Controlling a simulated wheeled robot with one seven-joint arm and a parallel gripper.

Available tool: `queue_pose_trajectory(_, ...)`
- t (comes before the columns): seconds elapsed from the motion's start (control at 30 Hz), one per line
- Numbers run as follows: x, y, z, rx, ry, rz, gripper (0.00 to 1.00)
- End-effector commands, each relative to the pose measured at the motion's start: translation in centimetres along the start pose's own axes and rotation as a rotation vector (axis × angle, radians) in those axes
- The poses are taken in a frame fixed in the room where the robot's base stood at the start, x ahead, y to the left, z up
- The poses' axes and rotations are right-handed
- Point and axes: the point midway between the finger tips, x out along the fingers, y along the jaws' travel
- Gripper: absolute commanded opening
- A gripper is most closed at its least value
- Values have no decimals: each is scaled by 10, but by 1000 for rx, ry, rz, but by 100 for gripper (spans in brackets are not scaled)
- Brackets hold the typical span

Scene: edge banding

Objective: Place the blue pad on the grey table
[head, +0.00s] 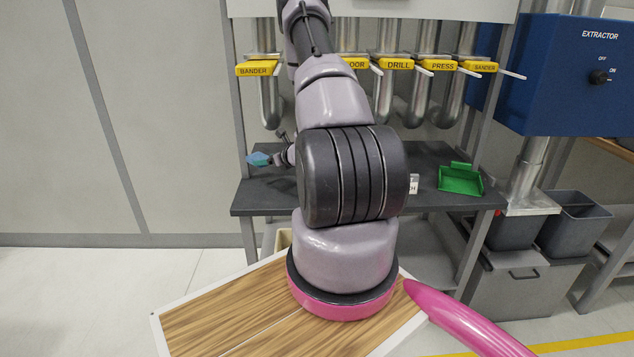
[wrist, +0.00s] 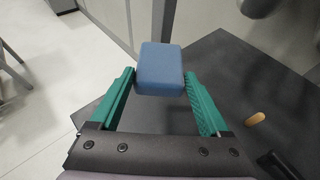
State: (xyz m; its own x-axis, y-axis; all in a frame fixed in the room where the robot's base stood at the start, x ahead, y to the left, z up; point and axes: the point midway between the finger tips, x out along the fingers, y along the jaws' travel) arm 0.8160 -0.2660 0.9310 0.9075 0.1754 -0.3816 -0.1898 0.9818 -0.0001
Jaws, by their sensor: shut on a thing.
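The blue pad (wrist: 161,68) is a small block held between the green fingers of my gripper (wrist: 163,90) in the wrist view. In the head view the pad (head: 258,159) shows at the left end of the grey table (head: 330,185), with my gripper (head: 270,159) beside it. The dark grey table top (wrist: 235,75) lies below and to the right of the pad in the wrist view. The pad appears to be above the table near its left edge; the exact height is hard to tell. My arm hides the middle of the table.
A green tray (head: 460,180) stands at the table's right. A small tan object (wrist: 255,118) lies on the table top. Metal pipes with yellow labelled gates (head: 258,68) rise behind it. A blue extractor box (head: 570,75) hangs at the right. Bare table surface shows around the pad.

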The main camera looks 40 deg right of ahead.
Motion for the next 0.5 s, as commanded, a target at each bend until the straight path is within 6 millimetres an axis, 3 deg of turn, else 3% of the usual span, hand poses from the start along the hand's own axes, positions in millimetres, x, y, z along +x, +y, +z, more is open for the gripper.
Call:
queue_pose_trajectory(0.23, 15, 0, -40, 2, 4, 0, 27)
queue_pose_trajectory(0.5, 25, 1, -61, 1, 3, 1, 27)
